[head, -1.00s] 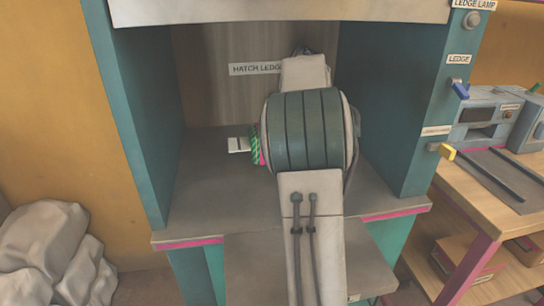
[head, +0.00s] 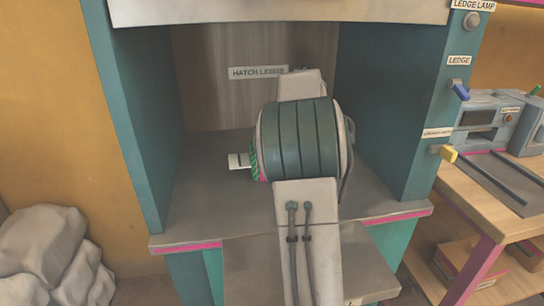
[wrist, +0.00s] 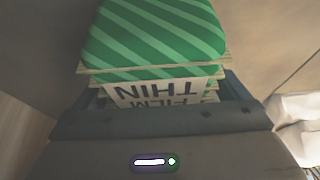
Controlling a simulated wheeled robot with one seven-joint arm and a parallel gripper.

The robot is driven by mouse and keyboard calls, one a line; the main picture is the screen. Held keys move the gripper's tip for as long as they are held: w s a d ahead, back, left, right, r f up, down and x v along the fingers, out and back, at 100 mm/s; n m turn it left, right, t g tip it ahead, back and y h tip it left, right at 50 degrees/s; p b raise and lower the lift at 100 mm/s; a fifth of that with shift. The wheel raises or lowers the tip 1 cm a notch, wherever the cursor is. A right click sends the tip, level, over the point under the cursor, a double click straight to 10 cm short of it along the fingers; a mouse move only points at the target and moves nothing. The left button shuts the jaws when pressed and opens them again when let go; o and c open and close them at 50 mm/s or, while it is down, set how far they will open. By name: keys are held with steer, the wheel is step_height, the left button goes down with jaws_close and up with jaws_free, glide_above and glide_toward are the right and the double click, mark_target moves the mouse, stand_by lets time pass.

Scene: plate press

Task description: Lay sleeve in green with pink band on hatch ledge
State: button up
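The green sleeve with diagonal light stripes (wrist: 155,35) fills the upper middle of the wrist view. Its white label, reading THIN FILM upside down, and pale layered edges lie nearer my gripper (wrist: 165,90). My gripper's dark fingers flank the sleeve and appear shut on it. In the head view, only a strip of the green sleeve (head: 253,163) with some pink and a white end shows left of my arm, which hides my gripper. The hatch ledge (head: 205,205) is the grey surface inside the teal hatch, below the HATCH LEDGE sign (head: 258,72). Whether the sleeve touches it, I cannot tell.
Teal side walls (head: 130,110) and a panel above bound the hatch. The ledge left of my arm looks bare. Blue (head: 460,90) and yellow (head: 449,154) levers are on the right post. A wooden bench (head: 475,205) stands right, pale sacks (head: 50,255) lower left.

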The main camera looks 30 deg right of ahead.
steer(key=shift+p+v, duration=1.15)
steer(key=shift+v, duration=2.7)
